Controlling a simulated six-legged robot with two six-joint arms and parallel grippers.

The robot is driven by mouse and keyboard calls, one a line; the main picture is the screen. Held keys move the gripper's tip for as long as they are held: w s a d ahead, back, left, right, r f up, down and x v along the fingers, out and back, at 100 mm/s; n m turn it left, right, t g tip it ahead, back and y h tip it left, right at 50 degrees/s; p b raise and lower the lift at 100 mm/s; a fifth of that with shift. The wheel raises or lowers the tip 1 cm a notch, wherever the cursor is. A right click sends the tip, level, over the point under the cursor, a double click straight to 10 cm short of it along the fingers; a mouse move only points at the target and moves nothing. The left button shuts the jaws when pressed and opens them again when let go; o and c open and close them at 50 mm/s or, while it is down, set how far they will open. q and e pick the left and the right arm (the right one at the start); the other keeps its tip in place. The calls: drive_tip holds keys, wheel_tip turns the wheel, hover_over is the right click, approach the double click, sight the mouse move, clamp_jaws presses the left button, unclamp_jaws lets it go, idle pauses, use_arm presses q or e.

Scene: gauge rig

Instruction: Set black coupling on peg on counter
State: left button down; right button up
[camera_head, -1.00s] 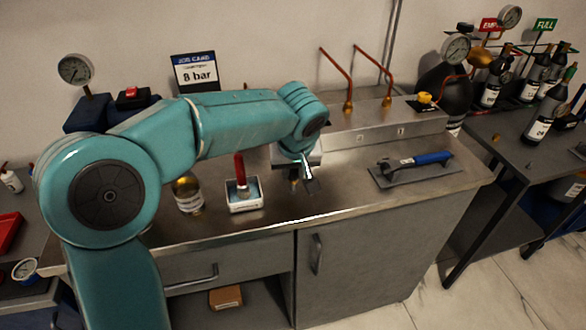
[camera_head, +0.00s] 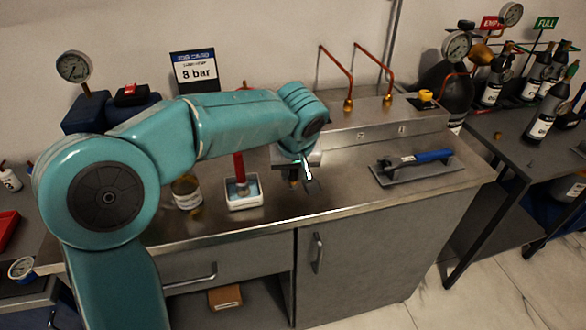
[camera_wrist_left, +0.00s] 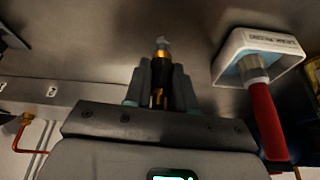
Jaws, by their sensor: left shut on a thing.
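My left gripper (camera_head: 301,178) points down over the middle of the counter (camera_head: 345,195). It is shut on the black coupling (camera_wrist_left: 156,97), a dark piece with a brass-coloured band, seen between the fingers in the left wrist view. A small grey tip (camera_wrist_left: 163,42) shows just beyond the brass band; I cannot tell whether it is the peg or part of the coupling. In the head view the coupling is mostly hidden by the gripper, with a dark and brass bit low beside the fingers. My right gripper is not in view.
A white tray (camera_head: 245,202) with a red-handled tool (camera_head: 239,166) stands left of the gripper, with a tin (camera_head: 187,194) farther left. A blue-handled tool (camera_head: 430,157) lies on a grey plate at right. Copper pipes (camera_head: 340,68) rise behind. Counter between gripper and plate is clear.

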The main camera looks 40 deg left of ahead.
use_arm(q)
drive_tip(key=shift+f+b, duration=0.55)
drive_tip(key=shift+f, duration=0.2)
drive_tip(key=shift+f, duration=0.15)
idle(0.3)
drive_tip(key=c, duration=0.5)
unclamp_jaws()
drive_tip(key=shift+c, duration=0.2)
drive_tip(key=p+v, duration=0.2)
drive_tip(key=v, duration=1.4)
drive_tip(key=shift+p, duration=0.4)
drive_tip(key=shift+s, duration=0.2)
